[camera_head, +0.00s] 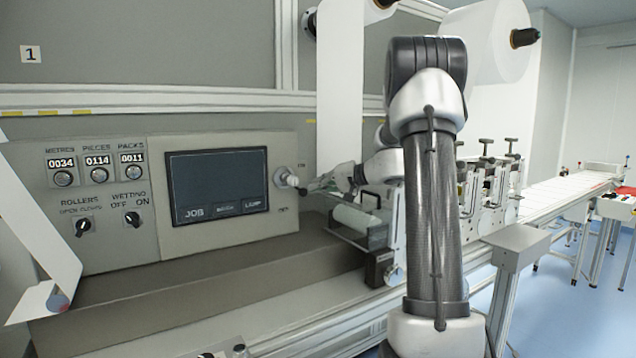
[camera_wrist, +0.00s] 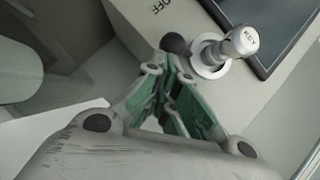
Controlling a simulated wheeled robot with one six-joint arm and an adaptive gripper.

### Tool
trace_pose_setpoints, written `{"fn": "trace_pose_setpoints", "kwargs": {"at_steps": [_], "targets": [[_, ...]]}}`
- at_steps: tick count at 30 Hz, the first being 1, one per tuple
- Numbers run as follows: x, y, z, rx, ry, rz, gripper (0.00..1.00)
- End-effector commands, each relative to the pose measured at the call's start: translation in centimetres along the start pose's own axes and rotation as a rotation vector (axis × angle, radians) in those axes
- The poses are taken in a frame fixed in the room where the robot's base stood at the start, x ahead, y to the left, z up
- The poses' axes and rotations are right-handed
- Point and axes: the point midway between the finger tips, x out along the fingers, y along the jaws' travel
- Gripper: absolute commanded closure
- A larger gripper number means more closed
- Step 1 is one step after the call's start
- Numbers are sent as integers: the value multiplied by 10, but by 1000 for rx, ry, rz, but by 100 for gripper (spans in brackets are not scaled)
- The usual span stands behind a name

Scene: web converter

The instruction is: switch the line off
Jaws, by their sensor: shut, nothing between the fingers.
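The switch (camera_head: 287,178) is a pale round knob on the right end of the control panel, right of the dark screen. Small labels stand above and below it; the head view is too coarse to read them surely. In the wrist view the switch (camera_wrist: 222,52) shows a silver collar and a light stem with small lettering, and an OFF label is at the top. My gripper (camera_head: 305,190) is shut and empty, its tip just right of the switch. In the wrist view my gripper (camera_wrist: 172,62) has its fingertips beside the collar, by a dark round end; contact cannot be told.
The control panel (camera_head: 140,262) also carries the dark screen (camera_head: 218,187), counters and two black rotary knobs, ROLLERS (camera_head: 84,227) and WETTING (camera_head: 133,217). A roller unit (camera_head: 362,218) stands close below my gripper. A conveyor (camera_head: 550,192) runs off to the right.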

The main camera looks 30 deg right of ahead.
Motion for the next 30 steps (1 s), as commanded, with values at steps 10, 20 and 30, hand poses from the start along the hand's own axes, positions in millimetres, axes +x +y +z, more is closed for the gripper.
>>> {"fn": "trace_pose_setpoints", "kwargs": {"at_steps": [10,20,30], "targets": [[14,15,20,-1,-1,0,100],[27,22,40,-2,-2,0,100],[31,22,46,-4,0,0,100]]}}
